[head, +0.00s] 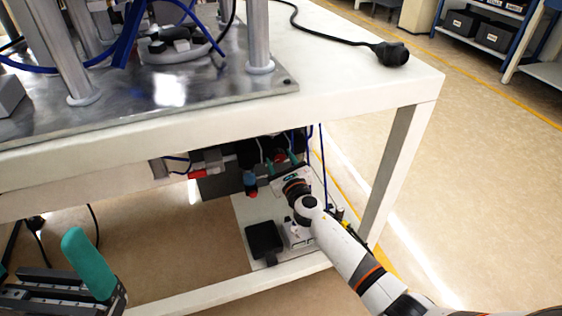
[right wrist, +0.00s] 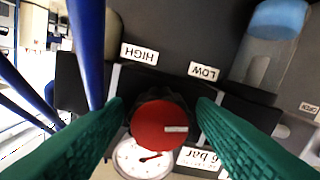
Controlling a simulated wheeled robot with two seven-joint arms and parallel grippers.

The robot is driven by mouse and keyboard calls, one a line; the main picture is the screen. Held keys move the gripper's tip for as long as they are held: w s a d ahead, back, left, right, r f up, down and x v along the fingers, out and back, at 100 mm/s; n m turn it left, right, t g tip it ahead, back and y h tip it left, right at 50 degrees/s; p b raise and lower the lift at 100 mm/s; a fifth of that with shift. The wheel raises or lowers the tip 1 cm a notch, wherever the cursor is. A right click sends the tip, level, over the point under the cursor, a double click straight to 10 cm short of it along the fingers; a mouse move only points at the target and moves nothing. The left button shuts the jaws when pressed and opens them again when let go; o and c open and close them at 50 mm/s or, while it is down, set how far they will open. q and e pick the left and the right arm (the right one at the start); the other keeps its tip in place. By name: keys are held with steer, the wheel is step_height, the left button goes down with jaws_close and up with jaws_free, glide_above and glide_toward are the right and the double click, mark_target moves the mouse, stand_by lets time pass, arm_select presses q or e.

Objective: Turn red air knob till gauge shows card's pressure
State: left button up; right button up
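The red air knob (right wrist: 160,125) sits between the two teal fingers of my right gripper (right wrist: 160,108) in the right wrist view. The fingers straddle it, with narrow dark gaps beside the red cap. A white pressure gauge (right wrist: 143,162) lies just below the knob, partly covered by it; its dark needle shows, but its reading is unclear. A white card (right wrist: 198,158) reads "6 bar", partly hidden by a finger. In the head view my right gripper (head: 288,180) is under the table. My left gripper (head: 90,265) is at lower left, with one teal finger clear.
A blue-topped cylinder (right wrist: 272,45) stands at upper right, and blue hoses (right wrist: 88,50) run at left. The table edge (head: 330,118) overhangs my right arm; a table leg (head: 397,170) stands right.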

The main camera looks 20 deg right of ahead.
steer(key=c, duration=0.7)
